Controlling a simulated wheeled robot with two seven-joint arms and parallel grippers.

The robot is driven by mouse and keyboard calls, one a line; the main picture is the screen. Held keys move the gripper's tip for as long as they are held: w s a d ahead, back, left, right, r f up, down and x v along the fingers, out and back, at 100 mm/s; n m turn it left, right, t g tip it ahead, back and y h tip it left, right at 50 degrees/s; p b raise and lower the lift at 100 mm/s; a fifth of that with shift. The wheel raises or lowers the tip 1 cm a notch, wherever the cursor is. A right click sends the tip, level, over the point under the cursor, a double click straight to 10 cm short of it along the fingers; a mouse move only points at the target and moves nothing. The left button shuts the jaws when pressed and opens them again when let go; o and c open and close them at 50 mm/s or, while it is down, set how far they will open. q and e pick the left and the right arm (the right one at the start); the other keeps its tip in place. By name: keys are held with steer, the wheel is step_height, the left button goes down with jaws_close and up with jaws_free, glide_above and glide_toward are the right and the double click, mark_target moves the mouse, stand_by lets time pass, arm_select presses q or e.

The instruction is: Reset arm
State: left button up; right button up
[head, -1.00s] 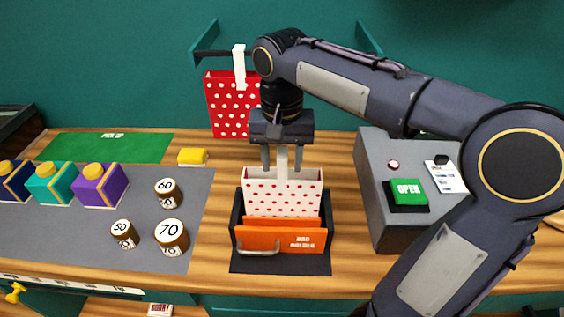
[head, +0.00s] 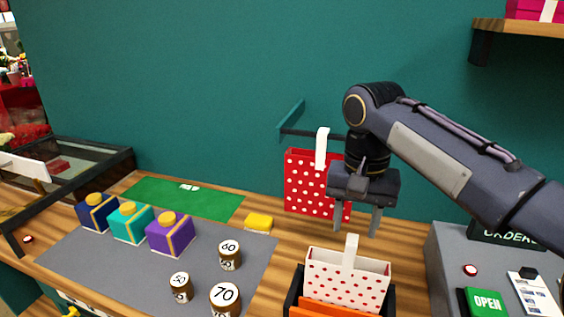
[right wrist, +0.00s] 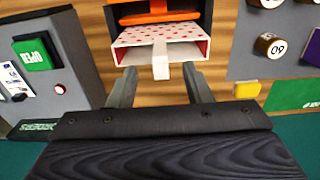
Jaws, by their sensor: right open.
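My right gripper (head: 361,219) is open and empty. In the head view it hangs above the back of the counter, behind and above the white bag with red dots (head: 347,279). The bag stands upright in the dark bag holder (head: 294,291), with its white handle strip up. In the right wrist view my open fingers (right wrist: 159,88) point toward the same bag (right wrist: 135,42), with nothing between them. The red bag with white dots (head: 309,183) hangs from a wall bracket, partly hidden behind the gripper. My left gripper is not in view.
Blue, teal and purple boxes (head: 170,236) and several numbered weights (head: 225,298) stand on a grey mat (head: 75,255). A yellow block (head: 258,222) sits beside the green mat (head: 200,200). A grey console (head: 448,262) with an OPEN sign (head: 486,302) stands at right. A shelf (head: 540,32) is at upper right.

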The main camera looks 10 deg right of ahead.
steer(key=s+a+f+n+t+y, duration=0.3)
steer(key=s+f+n+t, duration=0.1)
steer(key=s+f, duration=1.1)
steer(key=shift+s+f+n+t+y, duration=0.2)
steer(key=shift+f+n+t+y, duration=0.25)
steer(key=shift+t, duration=0.35)
steer(key=shift+a, duration=0.1)
